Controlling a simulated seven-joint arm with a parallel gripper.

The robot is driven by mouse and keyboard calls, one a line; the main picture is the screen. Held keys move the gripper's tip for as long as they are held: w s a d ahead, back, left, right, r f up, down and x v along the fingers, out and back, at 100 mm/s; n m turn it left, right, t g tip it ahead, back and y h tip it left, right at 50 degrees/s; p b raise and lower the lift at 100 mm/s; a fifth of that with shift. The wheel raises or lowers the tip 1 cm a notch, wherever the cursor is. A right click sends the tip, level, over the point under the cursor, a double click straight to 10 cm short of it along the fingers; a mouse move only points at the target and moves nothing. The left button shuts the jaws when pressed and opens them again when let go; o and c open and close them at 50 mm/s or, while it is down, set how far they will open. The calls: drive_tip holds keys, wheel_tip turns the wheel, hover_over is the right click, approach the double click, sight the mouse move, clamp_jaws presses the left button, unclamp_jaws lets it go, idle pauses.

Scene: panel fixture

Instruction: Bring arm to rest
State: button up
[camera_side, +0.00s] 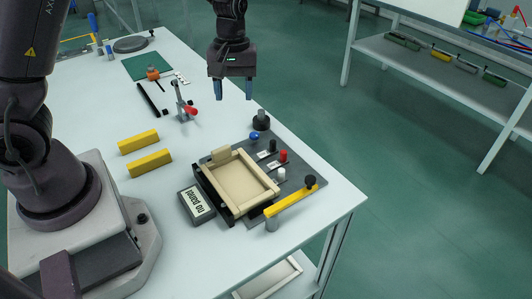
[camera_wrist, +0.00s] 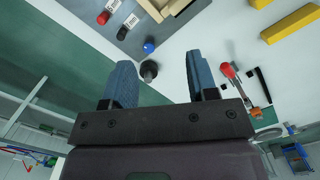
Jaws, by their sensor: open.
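My gripper (camera_side: 234,90) hangs in the air above the table's right edge, behind the panel fixture. It is open, with nothing between its two blue fingers, which also show in the wrist view (camera_wrist: 160,85). The panel fixture (camera_side: 248,208) is a dark plate with a beige tray (camera_side: 242,181), a blue knob (camera_side: 254,136), a red knob (camera_side: 283,155) and a white knob (camera_side: 280,174). A yellow bar with a black knob (camera_side: 292,200) runs along its front right side.
A red-tipped toggle clamp (camera_side: 188,110) stands upright on the table behind the fixture. Two yellow blocks (camera_side: 150,162) lie left of it. A black round knob (camera_side: 261,120) stands near the right table edge. A green mat (camera_side: 148,66) lies farther back. A shelf bench (camera_side: 430,60) stands across the floor.

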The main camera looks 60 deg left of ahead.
drive_tip(key=s+d+r+m+t, duration=0.3)
drive_tip(key=s+r+m, duration=0.2)
drive_tip(key=s+r, duration=0.3)
drive_tip(key=s+d+r+m+t, duration=0.3)
drive_tip(key=s+r+m, duration=0.3)
drive_tip(key=s+r, duration=0.2)
drive_tip(key=shift+s+d+m+y, duration=0.3)
drive_tip(key=shift+s+d, duration=0.1)
drive_tip(key=shift+d, duration=0.05)
